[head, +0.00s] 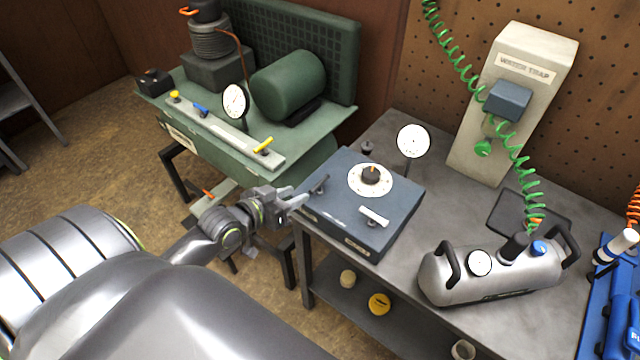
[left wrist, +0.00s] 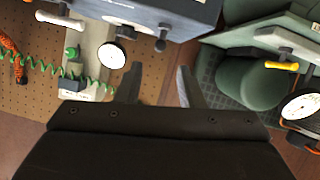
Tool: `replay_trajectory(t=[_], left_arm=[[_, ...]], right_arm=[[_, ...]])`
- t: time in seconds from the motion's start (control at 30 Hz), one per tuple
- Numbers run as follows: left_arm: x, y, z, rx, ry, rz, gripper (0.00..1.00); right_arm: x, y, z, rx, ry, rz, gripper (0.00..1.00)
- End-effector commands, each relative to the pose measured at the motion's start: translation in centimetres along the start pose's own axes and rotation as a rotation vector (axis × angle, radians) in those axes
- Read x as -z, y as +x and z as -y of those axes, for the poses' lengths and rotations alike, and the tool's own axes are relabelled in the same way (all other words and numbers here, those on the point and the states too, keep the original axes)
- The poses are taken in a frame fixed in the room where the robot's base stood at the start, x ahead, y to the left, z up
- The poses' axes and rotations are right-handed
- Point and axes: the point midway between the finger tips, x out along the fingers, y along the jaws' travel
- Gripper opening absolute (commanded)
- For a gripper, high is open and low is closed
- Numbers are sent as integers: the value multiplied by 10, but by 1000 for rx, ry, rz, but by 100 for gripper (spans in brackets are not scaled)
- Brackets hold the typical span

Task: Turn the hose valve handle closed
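A blue-grey control box (head: 345,225) sits on the workbench with a dial knob (head: 370,176) on top. It carries a white bar handle (head: 374,216) at its front right and a black lever handle (head: 319,185) at its left edge. I cannot tell which is the hose valve handle. My left gripper (head: 297,196) is just left of the box, close to the black lever. In the left wrist view my left gripper (left wrist: 160,88) is open with nothing between its fingers; the black lever (left wrist: 161,40) and white handle (left wrist: 60,20) show beyond. My right gripper is not in view.
A green compressor (head: 290,85) with a yellow handle (head: 263,145) and gauge stands behind left. A round gauge (head: 413,141) rises behind the box. A silver tank (head: 495,275), a water trap column (head: 515,100) and coiled green hose (head: 468,75) are to the right.

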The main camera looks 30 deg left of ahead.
Motion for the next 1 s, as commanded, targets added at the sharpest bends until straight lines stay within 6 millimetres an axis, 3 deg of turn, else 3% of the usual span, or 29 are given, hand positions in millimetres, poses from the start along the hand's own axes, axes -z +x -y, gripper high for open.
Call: replay_trajectory(t=[0.2, 0.5, 0.7, 1.0], left_arm=[[1, 45, -1, -1, -6, -1, 35], [1, 89, -1, 0, -2, -1, 35], [0, 101, 0, 1, 0, 1, 35], [0, 102, 0, 1, 0, 1, 35]], right_arm=[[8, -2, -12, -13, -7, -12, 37], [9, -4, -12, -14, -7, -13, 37], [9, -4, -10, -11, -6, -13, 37], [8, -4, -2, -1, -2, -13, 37]])
